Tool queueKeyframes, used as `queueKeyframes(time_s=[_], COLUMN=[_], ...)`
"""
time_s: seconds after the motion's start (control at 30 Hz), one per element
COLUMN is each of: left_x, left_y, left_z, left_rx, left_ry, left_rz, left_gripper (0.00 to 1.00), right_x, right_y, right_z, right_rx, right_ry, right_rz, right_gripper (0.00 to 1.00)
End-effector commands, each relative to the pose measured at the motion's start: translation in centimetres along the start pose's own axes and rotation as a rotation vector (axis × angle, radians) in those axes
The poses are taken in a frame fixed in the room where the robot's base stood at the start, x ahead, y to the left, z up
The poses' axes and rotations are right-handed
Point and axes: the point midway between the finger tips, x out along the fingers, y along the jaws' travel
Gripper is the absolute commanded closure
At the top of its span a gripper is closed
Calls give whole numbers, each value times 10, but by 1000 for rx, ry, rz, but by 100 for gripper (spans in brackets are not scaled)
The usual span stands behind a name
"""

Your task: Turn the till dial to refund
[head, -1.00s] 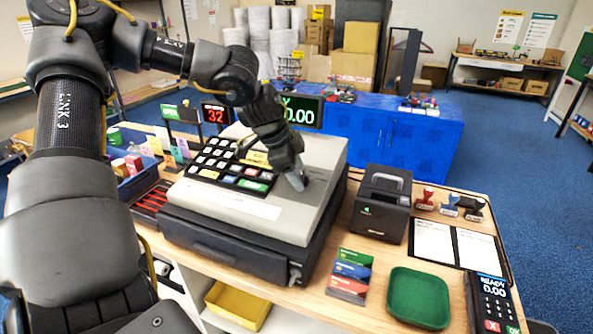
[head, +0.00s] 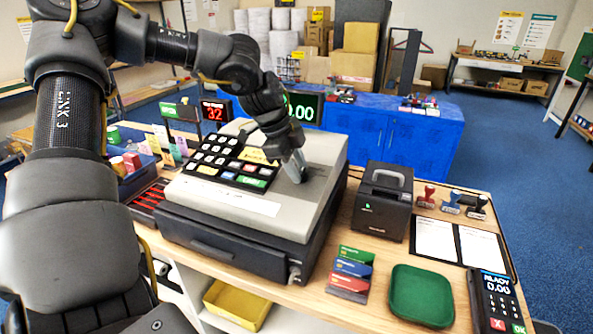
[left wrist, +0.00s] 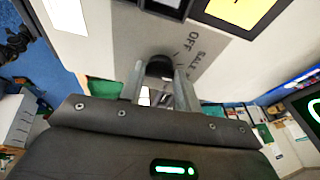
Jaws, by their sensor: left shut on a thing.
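The till (head: 250,225) stands on the wooden counter, a grey top over a dark drawer, with a keypad (head: 228,162). My left gripper (head: 295,172) reaches down to the right part of the till's top and hides the dial there in the head view. In the left wrist view the dial (left wrist: 160,68) is a small dark knob between the two fingers of my left gripper (left wrist: 161,88), which are shut on it. The labels OFF and SALE show beside it; a refund mark cannot be made out. My right gripper is in neither view.
A black printer (head: 382,205) stands right of the till. In front lie cards (head: 352,270), a green tray (head: 421,295) and a card terminal (head: 497,300). Stamps (head: 450,203) stand at the back right. A display (head: 303,108) rises behind the till.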

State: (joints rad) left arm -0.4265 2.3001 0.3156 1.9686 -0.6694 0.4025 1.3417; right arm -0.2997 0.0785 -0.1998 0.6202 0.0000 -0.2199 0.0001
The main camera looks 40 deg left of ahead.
Motion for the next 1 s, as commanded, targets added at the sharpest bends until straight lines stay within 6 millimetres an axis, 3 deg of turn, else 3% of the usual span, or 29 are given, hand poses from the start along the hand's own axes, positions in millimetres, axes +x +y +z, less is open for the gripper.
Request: queueKeyframes(time_s=[0.5, 1.0], left_x=[0, 0], left_y=[-4, -4], left_z=[0, -1], left_rx=[316, 382], left_ry=[-2, -1], left_rz=[103, 124], left_gripper=[90, 90], right_x=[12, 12], right_y=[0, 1], right_z=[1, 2], right_rx=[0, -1], right_ry=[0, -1], right_rz=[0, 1], right_gripper=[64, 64])
